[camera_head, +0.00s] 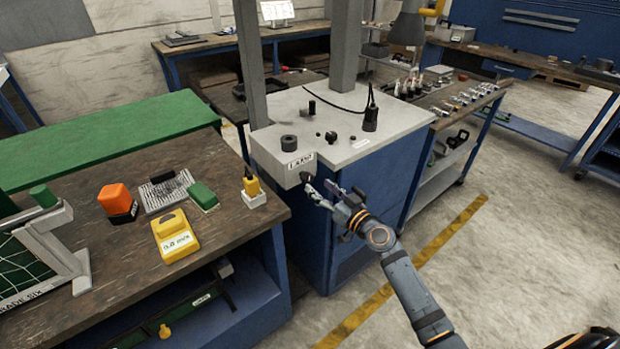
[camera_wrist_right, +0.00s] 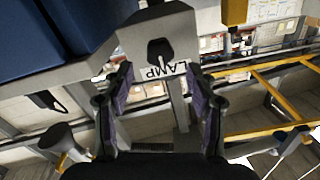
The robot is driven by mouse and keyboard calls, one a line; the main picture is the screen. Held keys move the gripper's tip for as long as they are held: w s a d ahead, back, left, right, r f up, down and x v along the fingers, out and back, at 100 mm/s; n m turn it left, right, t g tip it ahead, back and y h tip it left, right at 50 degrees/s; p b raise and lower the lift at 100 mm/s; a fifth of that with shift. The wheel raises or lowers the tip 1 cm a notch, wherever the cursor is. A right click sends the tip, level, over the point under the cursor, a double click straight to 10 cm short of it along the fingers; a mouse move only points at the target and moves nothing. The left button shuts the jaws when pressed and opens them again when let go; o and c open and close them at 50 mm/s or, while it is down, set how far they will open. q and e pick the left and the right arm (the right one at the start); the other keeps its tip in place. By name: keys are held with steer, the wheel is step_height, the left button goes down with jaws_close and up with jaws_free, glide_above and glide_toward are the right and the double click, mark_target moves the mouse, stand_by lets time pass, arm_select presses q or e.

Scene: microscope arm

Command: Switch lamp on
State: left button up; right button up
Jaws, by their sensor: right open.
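The lamp switch (camera_wrist_right: 160,50) is a small black toggle on the grey front face of the machine (camera_head: 345,160). A white LAMP label (camera_wrist_right: 155,71) sits beside it and also shows in the head view. In the head view my right gripper (camera_head: 322,193) is just in front of that face, close to the switch, which is mostly hidden there. In the right wrist view my right gripper (camera_wrist_right: 160,85) is open, with the switch and label framed between its fingers. I cannot tell whether a finger touches the switch. My left gripper is not in view.
The machine stands on a blue cabinet (camera_head: 345,225), with knobs and a black cable on top. A wooden bench (camera_head: 110,265) at left holds an orange block (camera_head: 116,199) and a yellow box (camera_head: 174,236).

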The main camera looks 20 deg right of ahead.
mark_target(310, 179)
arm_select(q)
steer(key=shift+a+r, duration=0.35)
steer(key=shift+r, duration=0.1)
arm_select(e)
steer(key=x, duration=0.5)
steer(key=shift+w, duration=0.2)
steer(key=c, duration=1.1)
steer(key=shift+c, duration=0.2)
